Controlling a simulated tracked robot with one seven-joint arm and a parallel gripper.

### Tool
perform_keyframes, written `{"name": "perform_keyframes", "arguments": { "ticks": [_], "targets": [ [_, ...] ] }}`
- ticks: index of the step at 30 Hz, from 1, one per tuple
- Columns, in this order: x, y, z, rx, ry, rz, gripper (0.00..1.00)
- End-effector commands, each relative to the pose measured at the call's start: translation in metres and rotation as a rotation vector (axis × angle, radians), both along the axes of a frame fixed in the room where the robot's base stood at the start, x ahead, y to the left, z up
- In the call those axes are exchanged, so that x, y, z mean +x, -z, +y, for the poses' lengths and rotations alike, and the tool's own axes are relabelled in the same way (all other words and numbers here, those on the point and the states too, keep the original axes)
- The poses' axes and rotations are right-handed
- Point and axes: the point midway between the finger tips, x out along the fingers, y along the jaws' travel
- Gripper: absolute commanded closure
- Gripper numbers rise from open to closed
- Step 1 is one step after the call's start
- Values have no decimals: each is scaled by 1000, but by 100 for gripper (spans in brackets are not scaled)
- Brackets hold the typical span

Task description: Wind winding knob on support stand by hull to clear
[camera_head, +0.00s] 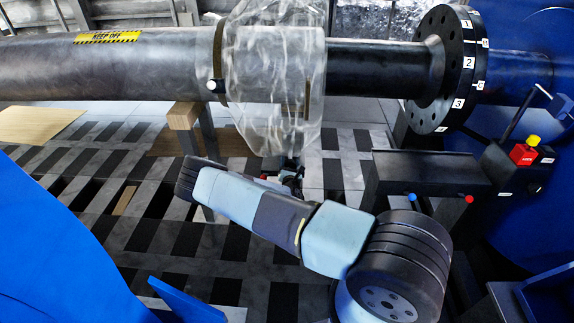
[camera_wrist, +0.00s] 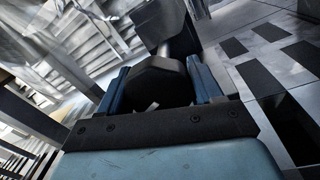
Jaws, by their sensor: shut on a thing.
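In the wrist view, my gripper (camera_wrist: 160,84) has its two blue fingers on either side of a dark, faceted winding knob (camera_wrist: 158,78), shut on it. A pale metal rod runs from the knob to a dark block (camera_wrist: 165,28), which seems to be part of the support stand. In the head view, my arm reaches in from the lower right, and its end is below the clear plastic wrap on the shaft. The knob and fingers are too small and covered to make out there. The knob's turn angle cannot be told.
A thick grey shaft (camera_head: 150,65) runs across the top, with clear plastic wrap (camera_head: 275,80) around it and a numbered black flange (camera_head: 440,70) at right. A wood-topped post (camera_head: 184,116) stands under the shaft. A dark bench (camera_head: 430,170) and red button box (camera_head: 522,155) are at right.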

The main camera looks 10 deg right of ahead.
Motion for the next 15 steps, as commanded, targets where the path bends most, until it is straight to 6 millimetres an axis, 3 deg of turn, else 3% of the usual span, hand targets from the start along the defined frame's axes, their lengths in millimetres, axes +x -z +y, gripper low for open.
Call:
{"name": "perform_keyframes", "arguments": {
  "ticks": [15],
  "targets": [
    [3, 0, 4, 462, -7, -146, 66]
  ]
}}
